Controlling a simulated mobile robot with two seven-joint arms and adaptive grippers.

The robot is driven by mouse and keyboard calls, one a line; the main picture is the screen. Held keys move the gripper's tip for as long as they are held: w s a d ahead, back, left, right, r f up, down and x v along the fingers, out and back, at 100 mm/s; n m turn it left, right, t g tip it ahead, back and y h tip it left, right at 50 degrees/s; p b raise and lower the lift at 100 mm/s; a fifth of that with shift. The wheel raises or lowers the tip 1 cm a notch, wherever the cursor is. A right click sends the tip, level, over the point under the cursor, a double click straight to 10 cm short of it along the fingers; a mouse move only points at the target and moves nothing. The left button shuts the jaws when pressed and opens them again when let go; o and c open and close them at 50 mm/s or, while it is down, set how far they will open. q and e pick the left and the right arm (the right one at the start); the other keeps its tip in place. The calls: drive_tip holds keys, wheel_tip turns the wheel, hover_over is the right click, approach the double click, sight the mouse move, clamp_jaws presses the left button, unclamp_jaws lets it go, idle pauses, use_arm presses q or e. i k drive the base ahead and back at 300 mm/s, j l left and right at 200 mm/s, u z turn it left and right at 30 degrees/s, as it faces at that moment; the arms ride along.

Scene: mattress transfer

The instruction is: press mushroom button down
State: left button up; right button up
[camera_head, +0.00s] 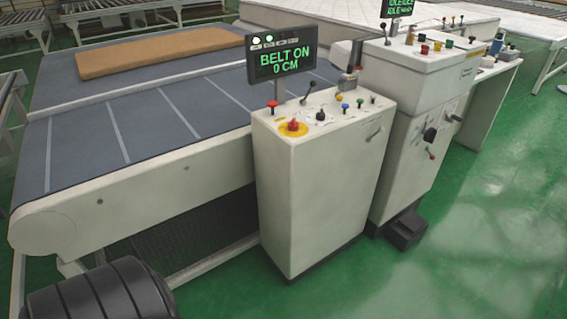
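A red mushroom button (293,125) sits on a yellow disc on the sloped top of the near white control cabinet (305,190). It appears raised; its exact height is hard to judge at this size. A smaller red button (273,104) stands behind it near the left edge of the same panel. The screen (281,60) above the cabinet reads "BELT ON 0 CM" in green. Neither of my grippers shows in the head view.
A belt conveyor (160,125) with a tan mattress (160,49) lies left of the cabinet. A lever and several small knobs share the panel. A second cabinet (415,130) stands to the right. Green floor (480,240) is clear in front at the right.

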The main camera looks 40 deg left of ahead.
sight(272, 104)
drive_tip(key=u, duration=1.1)
